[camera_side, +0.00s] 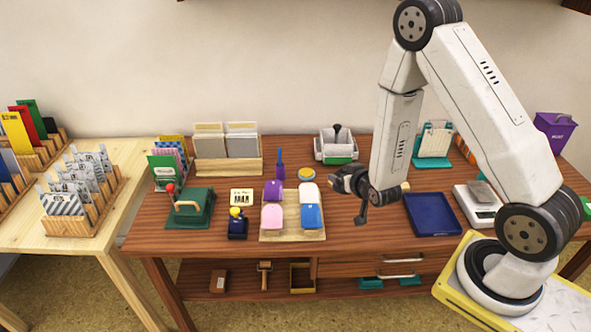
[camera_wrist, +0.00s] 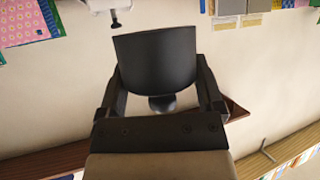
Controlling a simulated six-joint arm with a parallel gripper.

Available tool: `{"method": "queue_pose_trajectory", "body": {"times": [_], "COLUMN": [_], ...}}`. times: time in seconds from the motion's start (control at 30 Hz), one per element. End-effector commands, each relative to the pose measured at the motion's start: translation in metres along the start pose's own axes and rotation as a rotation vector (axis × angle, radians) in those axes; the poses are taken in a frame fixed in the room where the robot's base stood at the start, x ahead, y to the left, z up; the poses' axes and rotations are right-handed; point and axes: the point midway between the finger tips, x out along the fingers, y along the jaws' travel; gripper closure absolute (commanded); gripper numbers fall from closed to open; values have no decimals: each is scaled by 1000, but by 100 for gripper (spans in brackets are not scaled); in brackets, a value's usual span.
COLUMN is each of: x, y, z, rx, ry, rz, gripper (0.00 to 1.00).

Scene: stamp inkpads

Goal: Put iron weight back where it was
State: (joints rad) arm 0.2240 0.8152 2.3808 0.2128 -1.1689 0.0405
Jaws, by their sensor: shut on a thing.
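The iron weight (camera_wrist: 155,60) is a dark grey cylinder with a small round knob. In the wrist view it sits between the two fingers of my gripper (camera_wrist: 158,75), which is shut on it. In the side view my gripper (camera_side: 350,185) is raised above the table, between the inkpads and the blue tray. The weight is hard to tell from the dark fingers there. A white scale (camera_side: 478,217) stands right of the tray, with a grey piece (camera_side: 482,192) on top.
Several coloured inkpads (camera_side: 272,215) lie on a wooden board (camera_side: 290,237) left of my gripper. An empty blue tray (camera_side: 432,214) lies to its right. A white-and-green stamp holder (camera_side: 337,148) and a teal card stand (camera_side: 432,163) are at the back.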

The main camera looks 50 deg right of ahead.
Motion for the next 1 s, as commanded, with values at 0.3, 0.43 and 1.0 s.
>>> {"method": "queue_pose_trajectory", "body": {"times": [0.3,0.43,1.0], "x": [5,5,12], "y": [36,42,44], "z": [28,33,51], "rx": [32,36,37], "ry": [11,12,10], "rz": [108,126,131], "gripper": [100,100,100]}}
